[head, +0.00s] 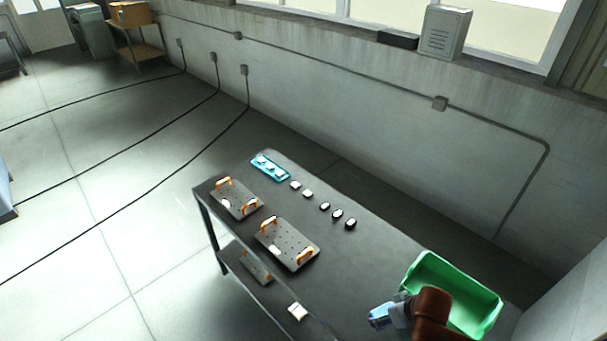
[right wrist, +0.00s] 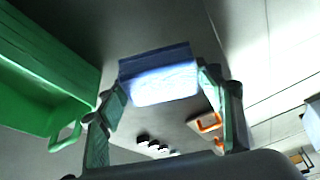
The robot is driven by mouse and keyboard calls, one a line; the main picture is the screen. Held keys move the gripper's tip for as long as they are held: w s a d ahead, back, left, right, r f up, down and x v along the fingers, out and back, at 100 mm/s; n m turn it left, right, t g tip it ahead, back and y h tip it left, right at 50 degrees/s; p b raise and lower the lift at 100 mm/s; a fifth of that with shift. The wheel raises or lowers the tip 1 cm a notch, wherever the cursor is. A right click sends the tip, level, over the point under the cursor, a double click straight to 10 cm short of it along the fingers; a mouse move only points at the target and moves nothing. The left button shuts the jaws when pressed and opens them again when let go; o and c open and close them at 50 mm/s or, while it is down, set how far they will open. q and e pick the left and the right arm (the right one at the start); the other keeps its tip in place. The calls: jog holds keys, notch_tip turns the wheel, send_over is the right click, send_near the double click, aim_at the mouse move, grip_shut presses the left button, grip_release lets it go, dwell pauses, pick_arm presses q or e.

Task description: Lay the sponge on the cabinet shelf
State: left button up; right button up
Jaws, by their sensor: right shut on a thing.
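The sponge (right wrist: 158,75), dark blue on one side and pale on the other, is between the fingers of my right gripper (right wrist: 163,92), which is shut on it. In the head view the sponge (head: 380,316) is a small pale-blue block beside the green bin, above the table's near part. My right gripper (head: 398,311) is partly hidden by my own arm there. A grey-green cabinet-like unit (head: 90,32) stands far off at the top left; I cannot tell whether it is the cabinet with the shelf. My left gripper is not in view.
The dark table (head: 375,250) carries a green bin (head: 487,305), two plates with orange handles (head: 288,246) (head: 237,198), a blue tray (head: 270,167) and several small blocks (head: 324,206). Its lower level holds another plate (head: 256,267). Cables (head: 130,190) cross the floor at left.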

jog(key=w+a+r+m+h+b, duration=0.1)
jog(key=w+a+r+m+b, duration=0.3)
jog(key=w+a+b, duration=0.4)
jog(key=shift+w+r+t+h+b, duration=0.3)
jog(key=shift+w+r+h, duration=0.1)
jog(key=shift+w+r, duration=0.3)
jog(key=shift+d+r, duration=0.1)
jog(key=shift+d, duration=0.1)
